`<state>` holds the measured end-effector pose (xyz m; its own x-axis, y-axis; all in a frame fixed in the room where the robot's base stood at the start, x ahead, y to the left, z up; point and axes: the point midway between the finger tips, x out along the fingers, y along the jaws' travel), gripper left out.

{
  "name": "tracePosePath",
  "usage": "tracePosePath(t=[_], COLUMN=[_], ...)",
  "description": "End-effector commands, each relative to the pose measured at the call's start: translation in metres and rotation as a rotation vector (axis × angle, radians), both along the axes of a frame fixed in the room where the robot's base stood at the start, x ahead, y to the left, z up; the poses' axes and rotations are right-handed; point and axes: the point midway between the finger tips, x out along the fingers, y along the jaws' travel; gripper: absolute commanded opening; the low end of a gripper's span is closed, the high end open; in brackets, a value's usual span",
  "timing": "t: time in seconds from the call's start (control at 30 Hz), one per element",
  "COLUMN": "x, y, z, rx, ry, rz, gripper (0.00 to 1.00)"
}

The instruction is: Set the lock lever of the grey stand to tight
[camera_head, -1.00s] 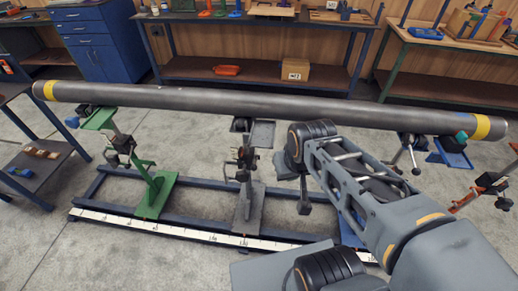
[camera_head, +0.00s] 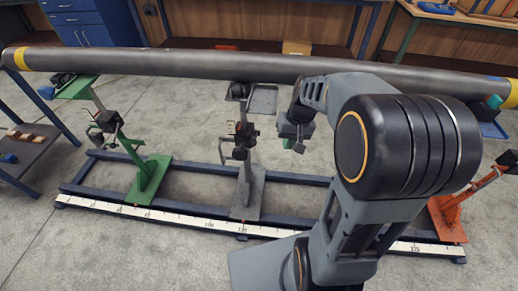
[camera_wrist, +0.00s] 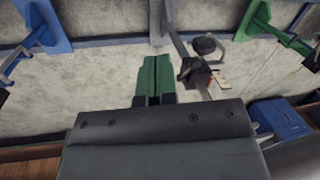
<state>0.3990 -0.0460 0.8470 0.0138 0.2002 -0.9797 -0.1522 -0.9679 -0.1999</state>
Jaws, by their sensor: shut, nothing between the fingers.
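The grey stand (camera_head: 247,192) is in the middle of the rail frame in the head view, upright under the long pipe (camera_head: 190,64). Dark clamp parts (camera_head: 245,132) sit on its post; I cannot make out the lever's setting there. My gripper (camera_head: 293,143) is just right of the post, below the pipe, and apart from it. In the wrist view, my gripper's green fingers (camera_wrist: 156,75) are shut together and empty. A post with a black clamp block (camera_wrist: 193,73) and a round dark part (camera_wrist: 207,45), apparently the grey stand, is just right of the fingertips.
A green stand (camera_head: 150,178) is to the left and an orange stand (camera_head: 448,215) to the right on the dark blue rails. A white scale strip (camera_head: 180,217) runs along the front rail. The pipe passes close above my gripper. Concrete floor is clear in front.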

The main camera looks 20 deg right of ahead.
Motion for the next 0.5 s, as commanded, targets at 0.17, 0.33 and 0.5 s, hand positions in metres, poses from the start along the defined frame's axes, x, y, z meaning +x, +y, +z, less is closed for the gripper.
tracePosePath(t=[0.17, 0.33, 0.5], x=[0.067, 0.131, 0.166], y=[-0.026, -0.046, -0.051], z=[-0.096, -0.14, -0.126], rx=[0.24, 0.512, 0.67], ry=[0.022, -0.158, -0.44], rz=[0.076, 0.303, 0.588], gripper=[0.0, 0.0, 0.0])
